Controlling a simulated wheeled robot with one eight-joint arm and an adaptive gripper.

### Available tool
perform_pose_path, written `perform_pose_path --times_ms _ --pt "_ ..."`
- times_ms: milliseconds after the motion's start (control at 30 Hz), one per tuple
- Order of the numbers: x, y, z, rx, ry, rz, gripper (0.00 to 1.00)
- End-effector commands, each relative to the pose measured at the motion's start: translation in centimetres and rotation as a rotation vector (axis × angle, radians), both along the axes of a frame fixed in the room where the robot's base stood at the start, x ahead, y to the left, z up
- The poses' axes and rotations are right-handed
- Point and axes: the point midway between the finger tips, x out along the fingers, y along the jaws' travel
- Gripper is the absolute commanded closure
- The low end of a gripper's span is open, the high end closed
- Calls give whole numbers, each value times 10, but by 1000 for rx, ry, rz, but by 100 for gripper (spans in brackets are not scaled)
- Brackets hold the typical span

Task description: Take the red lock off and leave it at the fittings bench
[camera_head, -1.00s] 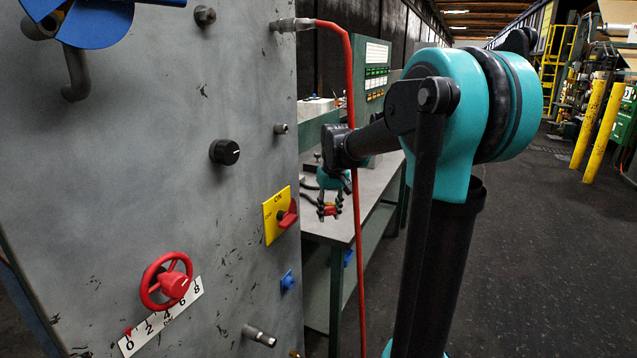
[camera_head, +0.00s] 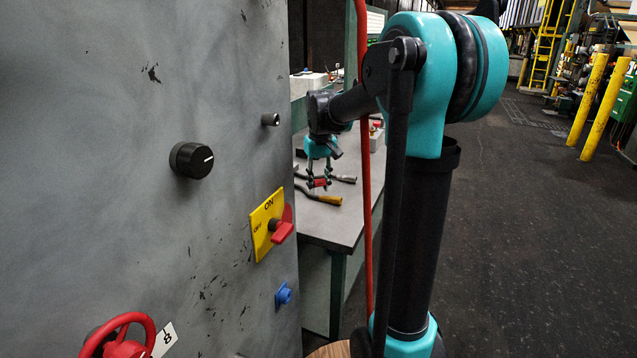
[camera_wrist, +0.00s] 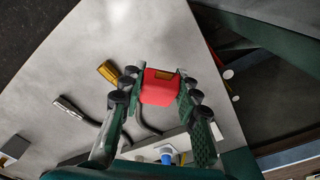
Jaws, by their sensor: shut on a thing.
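My gripper (camera_head: 318,172) is shut on the red lock (camera_head: 319,183) and points down over the fittings bench (camera_head: 335,225).
Hand tools lie on the bench, one with a yellow handle (camera_head: 325,197). A grey machine panel (camera_head: 130,200) with a yellow ON/OFF switch plate (camera_head: 263,222) and red handle stands at left. A red hose (camera_head: 364,200) hangs before the bench. Open floor lies right.

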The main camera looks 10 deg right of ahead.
Motion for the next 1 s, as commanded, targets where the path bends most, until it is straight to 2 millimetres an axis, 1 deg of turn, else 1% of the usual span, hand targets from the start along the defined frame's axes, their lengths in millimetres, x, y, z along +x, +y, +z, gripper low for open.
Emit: perform_pose_path --times_ms 167,267,800,1000 --pt "-2 0 1 0 -1 0 100" --pt "-1 0 -5 0 -1 0 100" --pt "-1 0 -61 0 -1 0 100" --pt "-1 0 -77 0 -1 0 100"
